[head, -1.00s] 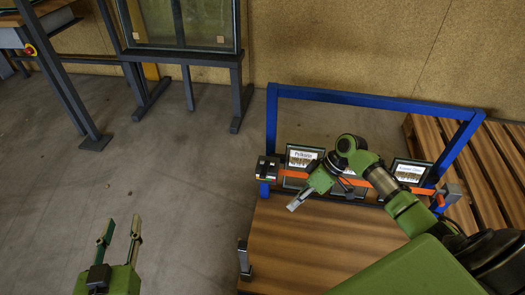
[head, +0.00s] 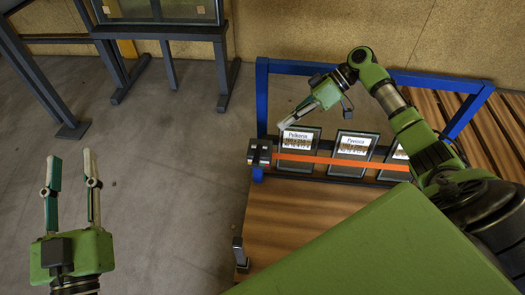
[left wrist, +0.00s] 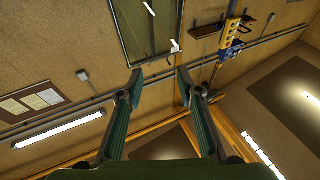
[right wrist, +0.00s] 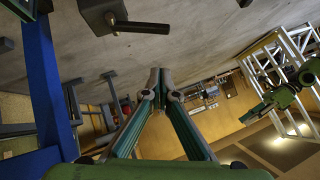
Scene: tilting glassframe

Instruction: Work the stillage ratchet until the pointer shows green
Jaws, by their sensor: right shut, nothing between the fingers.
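The stillage is a blue frame (head: 262,95) over a wooden deck (head: 300,225). An orange strap (head: 325,161) crosses several labelled glass panes (head: 352,155). The dark ratchet box (head: 260,153) sits at the strap's left end by the blue post; its pointer is too small to read. A dark block with a lever, probably the ratchet, shows in the right wrist view (right wrist: 104,13). My right gripper (head: 284,124) is shut and empty, above and right of the ratchet box, in front of the left pane. My left gripper (head: 70,160) is open and empty over the floor, far left of the stillage.
A dark stand with a glass frame (head: 160,22) stands at the back left. Wooden slats (head: 480,135) lie behind the stillage at right. A short dark post (head: 240,250) rises at the deck's left edge. The floor (head: 160,170) between my left gripper and the stillage is clear.

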